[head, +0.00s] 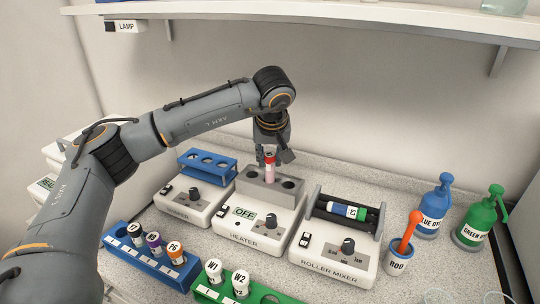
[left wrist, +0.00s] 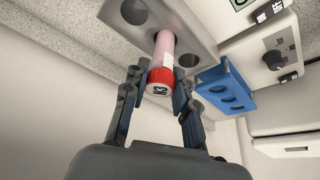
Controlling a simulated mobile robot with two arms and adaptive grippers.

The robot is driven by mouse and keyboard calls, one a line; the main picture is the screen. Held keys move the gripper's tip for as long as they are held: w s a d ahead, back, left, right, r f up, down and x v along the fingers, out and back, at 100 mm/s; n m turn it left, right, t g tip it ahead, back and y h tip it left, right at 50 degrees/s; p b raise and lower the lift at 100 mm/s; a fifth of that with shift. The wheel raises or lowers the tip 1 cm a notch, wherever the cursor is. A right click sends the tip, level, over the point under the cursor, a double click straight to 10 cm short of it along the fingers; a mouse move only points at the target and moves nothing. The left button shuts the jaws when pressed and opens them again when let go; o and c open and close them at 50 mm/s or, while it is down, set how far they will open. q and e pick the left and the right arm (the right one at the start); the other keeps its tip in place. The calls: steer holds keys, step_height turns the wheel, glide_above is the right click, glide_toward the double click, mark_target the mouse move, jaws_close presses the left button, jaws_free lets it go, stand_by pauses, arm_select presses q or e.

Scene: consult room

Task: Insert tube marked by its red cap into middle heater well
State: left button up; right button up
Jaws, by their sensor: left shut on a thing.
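The tube with the red cap (head: 269,159) stands about upright at the middle well of the heater (head: 262,222). Its pink body shows below the cap, and in the left wrist view the red-capped tube (left wrist: 161,75) runs to the heater block (left wrist: 197,28) between the two outer, empty-looking wells. Its lower end is at or in the middle well; how deep I cannot tell. My left gripper (head: 271,154) is shut on the tube near its cap, above the block. Its fingers (left wrist: 160,80) flank the cap in the left wrist view. My right gripper is not in view.
A device with a blue rack (head: 208,158) stands left of the heater, and the roller mixer (head: 335,250) with a tube stands right. A blue rack (head: 148,262) and a green rack (head: 215,294) hold tubes in front. Bottles (head: 433,205) stand at right. A shelf (head: 330,14) hangs above.

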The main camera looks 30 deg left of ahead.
arm_select(q)
steer(key=shift+f+b, duration=0.65)
steer(key=shift+f, duration=0.55)
steer(key=o, duration=1)
steer(key=shift+o, duration=0.2)
steer(key=shift+r, duration=0.1)
steer(key=v, duration=1.2)
steer(key=shift+d, duration=0.1)
